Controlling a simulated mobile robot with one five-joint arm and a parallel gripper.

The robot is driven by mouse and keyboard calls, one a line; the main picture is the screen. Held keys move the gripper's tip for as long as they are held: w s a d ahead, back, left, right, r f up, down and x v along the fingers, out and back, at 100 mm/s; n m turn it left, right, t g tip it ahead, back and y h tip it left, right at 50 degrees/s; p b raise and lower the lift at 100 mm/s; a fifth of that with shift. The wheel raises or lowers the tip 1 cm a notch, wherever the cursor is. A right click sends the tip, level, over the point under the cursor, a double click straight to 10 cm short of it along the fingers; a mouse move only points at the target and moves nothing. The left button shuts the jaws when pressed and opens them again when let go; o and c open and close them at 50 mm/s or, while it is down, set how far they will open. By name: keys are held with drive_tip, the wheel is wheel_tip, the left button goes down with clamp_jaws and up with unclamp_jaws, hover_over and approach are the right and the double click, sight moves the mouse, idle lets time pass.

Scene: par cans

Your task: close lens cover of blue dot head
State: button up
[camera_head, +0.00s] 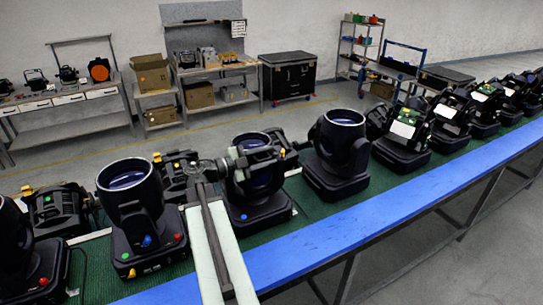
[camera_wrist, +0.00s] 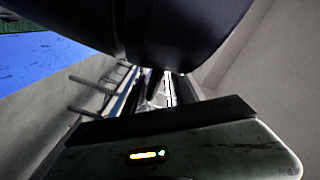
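A black moving-head lamp (camera_head: 128,190) stands upright at the left of the line, its round lens facing up. A blue dot (camera_head: 147,241) shows on its front, with red and green spots on its base. No separate lens cover is clear on it. My gripper (camera_head: 245,160) is to its right, in front of or against another black head (camera_head: 262,182); I cannot tell if they touch. The arm hides part of that head. In the wrist view a large dark rounded body (camera_wrist: 165,30) fills the top, close to the gripper. The finger opening is not clear.
Several more heads stand along the green belt (camera_head: 320,208), with a lamp (camera_head: 338,150) just right of my gripper. A blue rail (camera_head: 330,235) runs along the near edge. Benches, boxes and a black case (camera_head: 288,77) stand behind, across open floor.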

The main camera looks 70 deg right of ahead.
drive_tip(key=v, duration=0.6)
drive_tip(key=v, duration=0.8)
drive_tip(key=shift+a+r, duration=0.15)
drive_tip(key=shift+a, duration=0.1)
idle(0.4)
drive_tip(key=shift+w+r, duration=0.1)
idle(0.4)
